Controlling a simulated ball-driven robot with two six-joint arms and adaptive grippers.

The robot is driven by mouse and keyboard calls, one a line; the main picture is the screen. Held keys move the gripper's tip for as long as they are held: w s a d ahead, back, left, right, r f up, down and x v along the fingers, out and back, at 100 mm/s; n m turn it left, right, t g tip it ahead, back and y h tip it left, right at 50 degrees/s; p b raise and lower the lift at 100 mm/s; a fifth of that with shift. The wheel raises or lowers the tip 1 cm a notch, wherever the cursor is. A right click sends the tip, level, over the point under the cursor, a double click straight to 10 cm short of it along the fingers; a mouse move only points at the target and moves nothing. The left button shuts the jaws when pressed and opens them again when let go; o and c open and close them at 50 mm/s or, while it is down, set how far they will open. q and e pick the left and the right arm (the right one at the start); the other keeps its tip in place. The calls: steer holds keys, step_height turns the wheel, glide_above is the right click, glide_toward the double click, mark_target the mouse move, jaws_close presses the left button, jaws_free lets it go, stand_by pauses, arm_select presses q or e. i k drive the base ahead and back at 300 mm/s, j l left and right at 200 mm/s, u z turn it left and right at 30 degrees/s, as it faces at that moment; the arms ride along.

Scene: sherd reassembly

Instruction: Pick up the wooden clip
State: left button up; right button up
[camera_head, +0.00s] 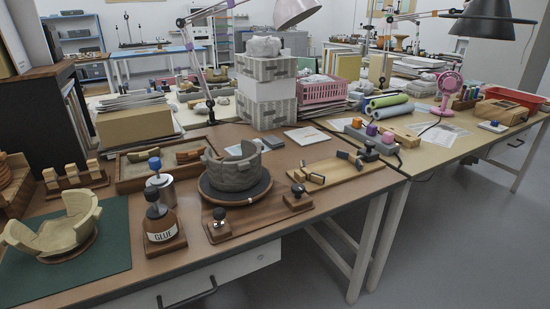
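Three small upright wooden pieces that look like the wooden clips (71,174) stand in a row on a dark wooden rack (72,190) at the left of the near table. They are too small to make out in detail. A grey, partly rebuilt pot (235,172) sits on a round turntable (210,192) in the middle of the table, with gaps in its rim. No clip can be clearly made out on the pot. Neither of my grippers is in view.
A tan broken bowl (62,232) sits on a green mat (115,262) at the front left. A glue bottle (160,222), a metal canister (165,188), a sherd tray (130,184) and a wooden board with clamps (350,178) crowd around the turntable.

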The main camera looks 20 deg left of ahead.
mark_target(50, 177)
steer(key=u, duration=2.05)
steer(key=j+u, duration=0.15)
steer(key=j, duration=0.4)
steer(key=i+j+u, duration=0.1)
steer(key=j, duration=0.4)
